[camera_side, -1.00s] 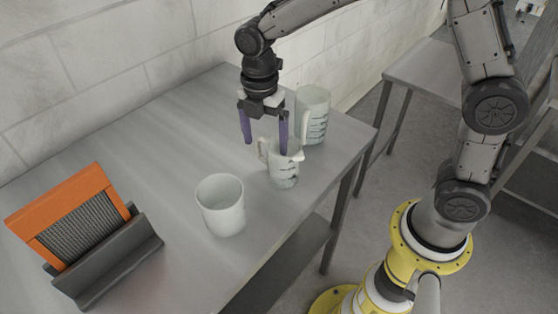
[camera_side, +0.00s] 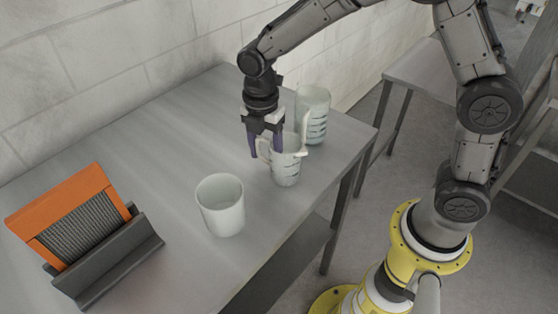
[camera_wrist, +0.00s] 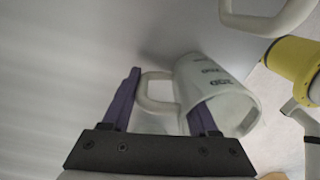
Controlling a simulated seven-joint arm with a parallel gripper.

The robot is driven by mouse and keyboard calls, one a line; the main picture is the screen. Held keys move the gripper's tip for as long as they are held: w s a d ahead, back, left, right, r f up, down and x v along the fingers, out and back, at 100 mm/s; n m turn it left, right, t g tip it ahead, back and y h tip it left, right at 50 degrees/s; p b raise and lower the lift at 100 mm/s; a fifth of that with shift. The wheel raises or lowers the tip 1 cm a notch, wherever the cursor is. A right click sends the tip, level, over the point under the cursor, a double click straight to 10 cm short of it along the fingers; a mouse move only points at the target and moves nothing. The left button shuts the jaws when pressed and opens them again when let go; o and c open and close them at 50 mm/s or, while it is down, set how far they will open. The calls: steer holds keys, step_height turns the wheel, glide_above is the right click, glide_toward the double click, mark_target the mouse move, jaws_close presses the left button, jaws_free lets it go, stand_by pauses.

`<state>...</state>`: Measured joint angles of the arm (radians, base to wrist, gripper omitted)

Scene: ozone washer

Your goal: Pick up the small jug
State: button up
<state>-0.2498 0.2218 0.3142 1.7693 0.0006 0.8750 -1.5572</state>
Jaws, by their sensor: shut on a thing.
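The small jug (camera_side: 286,168) is a pale cup with dark measuring marks, standing upright near the table's right edge. It also shows in the wrist view (camera_wrist: 222,88), with its handle (camera_wrist: 157,92) towards the left finger. My gripper (camera_side: 267,148) points down at the jug and is shut on it at the handle side. In the wrist view my purple fingers (camera_wrist: 162,105) lie either side of the handle, the right one overlapping the jug's rim. Whether that finger is inside the jug, and the exact contact, I cannot tell.
A larger marked jug (camera_side: 313,115) stands close behind, towards the table's far right corner. A plain white cup (camera_side: 220,205) stands in front to the left. An orange-framed filter (camera_side: 75,222) rests in a dark holder (camera_side: 110,258). The table (camera_side: 150,150) is clear at back left.

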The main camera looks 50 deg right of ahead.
jaws_close()
steer(key=shift+r, duration=0.2)
